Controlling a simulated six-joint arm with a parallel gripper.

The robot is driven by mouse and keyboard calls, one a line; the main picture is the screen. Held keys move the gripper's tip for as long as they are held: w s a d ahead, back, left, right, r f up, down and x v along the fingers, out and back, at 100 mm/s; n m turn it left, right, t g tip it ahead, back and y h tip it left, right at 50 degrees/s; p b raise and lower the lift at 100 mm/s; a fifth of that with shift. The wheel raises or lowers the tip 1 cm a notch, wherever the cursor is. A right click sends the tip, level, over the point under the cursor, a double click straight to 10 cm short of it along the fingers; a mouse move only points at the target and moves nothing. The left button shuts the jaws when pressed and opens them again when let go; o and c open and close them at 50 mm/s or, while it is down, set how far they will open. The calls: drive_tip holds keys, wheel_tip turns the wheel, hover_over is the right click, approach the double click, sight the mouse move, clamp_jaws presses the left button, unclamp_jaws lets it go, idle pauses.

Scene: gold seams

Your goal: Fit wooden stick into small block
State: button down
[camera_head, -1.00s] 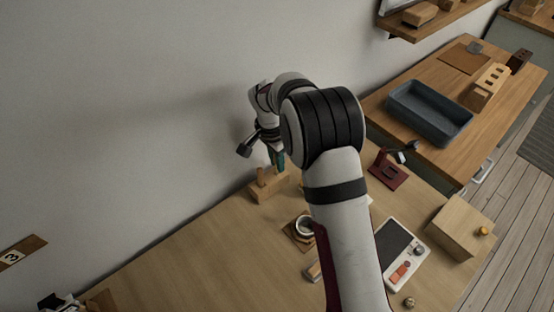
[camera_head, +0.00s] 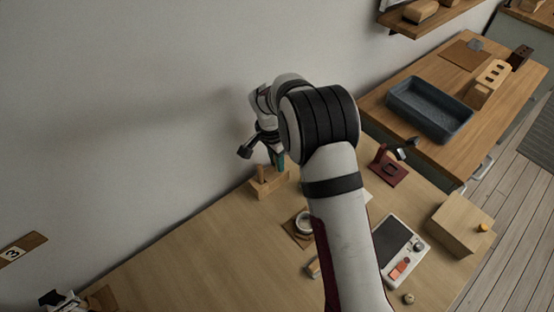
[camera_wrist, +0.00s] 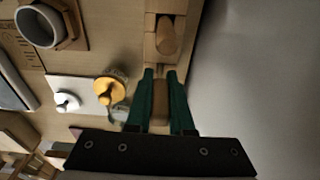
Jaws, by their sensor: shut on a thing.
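The small wooden block (camera_head: 265,191) stands at the table's back edge by the wall, with one upright peg at its left end. In the wrist view the block (camera_wrist: 151,45) runs up from my fingertips, and the peg (camera_wrist: 166,38) stands in a recess. My gripper (camera_wrist: 162,76) has two green fingers shut on a wooden stick (camera_wrist: 160,105). In the head view my gripper (camera_head: 277,160) is over the block's right end. The stick's lower end is hidden, so I cannot tell whether it is inside the block.
A cup on a wooden coaster (camera_head: 292,234) is in front of the block. A device with a dark panel (camera_head: 398,243), a dark red stand (camera_head: 386,166) and a wooden box (camera_head: 461,222) are to the right. The wall is close behind; the table's left part is clear.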

drive_tip(key=shift+f, duration=0.25)
idle(0.3)
drive_tip(key=c, duration=0.7)
unclamp_jaws()
drive_tip(key=shift+s+a+r, duration=0.15)
drive_tip(key=shift+r, duration=1.1)
drive_tip(key=shift+s+a+r, duration=0.1)
drive_tip(key=shift+r, duration=1.15)
drive_tip(key=r, duration=0.5)
drive_tip(key=s+a+r, duration=0.1)
drive_tip(key=r, duration=0.9)
drive_tip(key=shift+s+a+r, duration=0.15)
drive_tip(key=shift+r, duration=0.2)
